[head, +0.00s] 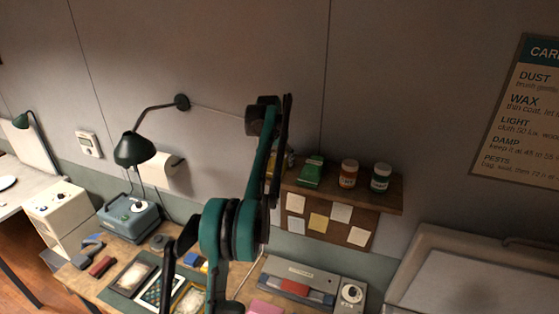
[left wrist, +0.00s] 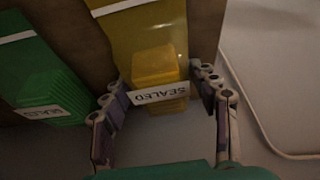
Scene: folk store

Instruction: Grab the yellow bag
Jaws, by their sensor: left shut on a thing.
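The yellow bag (left wrist: 140,45) is in the left wrist view, upright against a brown surface, with a white "SEALED" label (left wrist: 160,95) across its lower front. My left gripper (left wrist: 160,88) has one finger on each side of the bag's lower part and is shut on it. In the head view my left arm reaches up to the wall shelf (head: 345,196) and hides most of the bag; only a small yellowish bit shows behind the arm. My right gripper is not in view.
A green bag (head: 311,172) stands close beside the yellow one, also in the left wrist view (left wrist: 45,85). An orange jar (head: 348,174) and a green jar (head: 381,177) are further right on the shelf. Below is a cluttered workbench (head: 90,279) with a lamp (head: 134,149).

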